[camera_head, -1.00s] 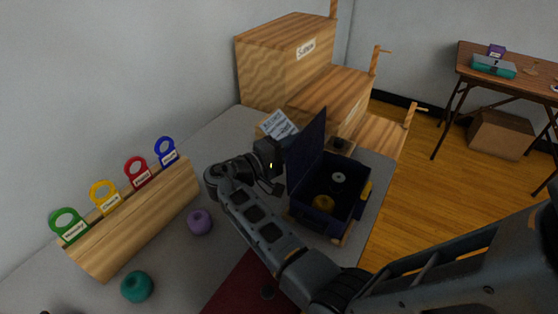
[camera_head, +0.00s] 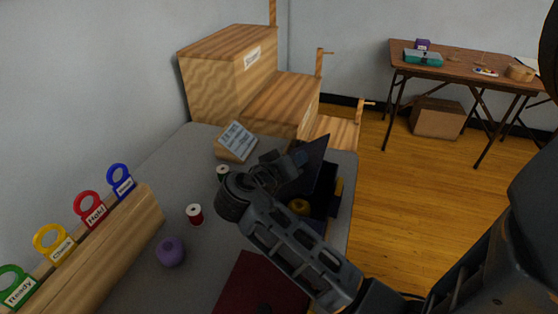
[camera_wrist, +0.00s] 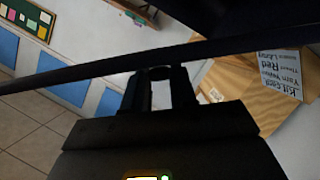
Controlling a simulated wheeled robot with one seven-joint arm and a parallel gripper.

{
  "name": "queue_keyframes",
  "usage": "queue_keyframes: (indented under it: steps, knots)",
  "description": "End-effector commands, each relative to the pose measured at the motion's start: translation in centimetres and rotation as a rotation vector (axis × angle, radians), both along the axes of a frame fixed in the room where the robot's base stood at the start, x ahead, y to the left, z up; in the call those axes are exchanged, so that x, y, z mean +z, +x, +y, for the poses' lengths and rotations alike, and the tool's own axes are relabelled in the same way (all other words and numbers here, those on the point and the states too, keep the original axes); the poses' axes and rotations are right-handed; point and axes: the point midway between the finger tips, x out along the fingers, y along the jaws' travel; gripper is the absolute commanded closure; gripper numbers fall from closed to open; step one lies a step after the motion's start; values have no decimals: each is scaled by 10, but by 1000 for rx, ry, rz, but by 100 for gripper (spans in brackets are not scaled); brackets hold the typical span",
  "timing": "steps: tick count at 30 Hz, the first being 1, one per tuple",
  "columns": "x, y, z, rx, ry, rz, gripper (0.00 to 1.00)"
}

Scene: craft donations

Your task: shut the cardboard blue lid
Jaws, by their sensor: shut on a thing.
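The blue lid (camera_head: 312,158) is a dark navy panel, tilted partway over its box, with the box's inside still showing. In the wrist view the lid's dark edge (camera_wrist: 240,46) crosses in front of my gripper's fingertips (camera_wrist: 160,72).
A sign block (camera_head: 236,142), thread spools (camera_head: 195,214) and a purple ball (camera_head: 171,251) are left of my arm. A wooden rack (camera_head: 130,240) holds coloured ring tags. Wooden steps (camera_head: 225,85) stand behind. A dark red panel (camera_head: 262,288) lies in front.

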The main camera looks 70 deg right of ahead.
Motion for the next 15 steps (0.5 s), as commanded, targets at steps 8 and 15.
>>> queue_keyframes:
  steps: [8,15]
  knots:
    - [-22,-21,-1,-2,7,-263,100]
    - [-34,-32,-2,-2,14,-445,100]
